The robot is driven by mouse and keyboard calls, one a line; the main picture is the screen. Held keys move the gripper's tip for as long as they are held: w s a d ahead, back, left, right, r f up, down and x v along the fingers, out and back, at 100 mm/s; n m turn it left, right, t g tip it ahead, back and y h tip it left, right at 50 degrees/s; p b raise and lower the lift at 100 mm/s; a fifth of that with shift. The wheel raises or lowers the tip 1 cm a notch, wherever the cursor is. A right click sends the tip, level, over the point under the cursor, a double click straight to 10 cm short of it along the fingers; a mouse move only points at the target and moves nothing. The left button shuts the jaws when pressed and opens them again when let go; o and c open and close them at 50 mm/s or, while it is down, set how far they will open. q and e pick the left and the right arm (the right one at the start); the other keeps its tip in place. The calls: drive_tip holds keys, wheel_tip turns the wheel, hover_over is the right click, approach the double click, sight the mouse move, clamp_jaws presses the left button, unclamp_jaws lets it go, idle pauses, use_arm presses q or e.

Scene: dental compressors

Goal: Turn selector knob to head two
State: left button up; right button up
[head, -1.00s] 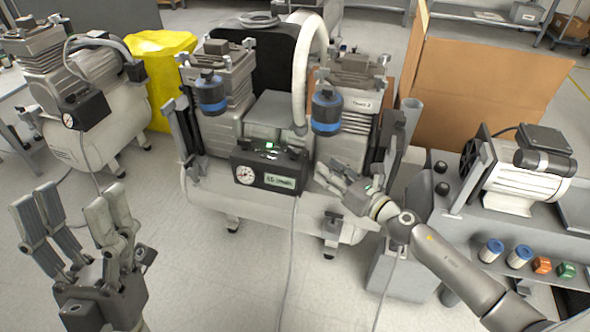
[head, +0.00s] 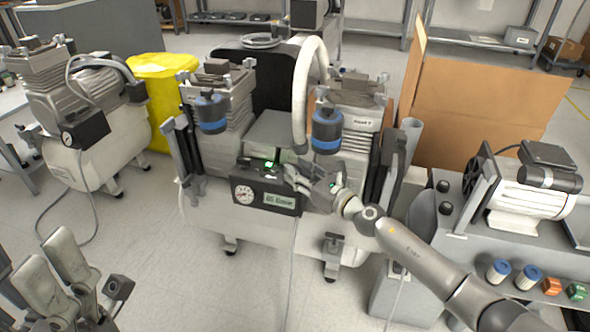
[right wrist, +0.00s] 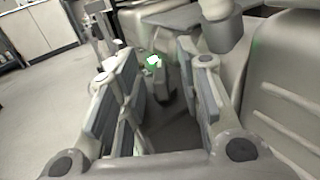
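The dark control box (head: 240,179) sits on the front of the middle twin-head compressor, with a round gauge (head: 244,195), a label plate (head: 280,200) and a lit green indicator (head: 270,164). My right gripper (head: 290,176) is at the box's upper right corner and covers part of it. I cannot make out the selector knob in the head view. In the right wrist view, the fingers of this gripper (right wrist: 160,92) are apart, with a green-lit part (right wrist: 153,61) beyond the gap; contact cannot be told. My left gripper (head: 52,278) is open and empty at the lower left.
Two blue-banded filter canisters (head: 211,114) (head: 327,131) hang above the box, with a white hose (head: 301,100) between them. A second compressor (head: 90,140) stands left. A bench with a motor (head: 520,195) stands right. The floor in front is clear.

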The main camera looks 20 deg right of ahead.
drive_tip(key=shift+x, duration=0.8)
clamp_jaws()
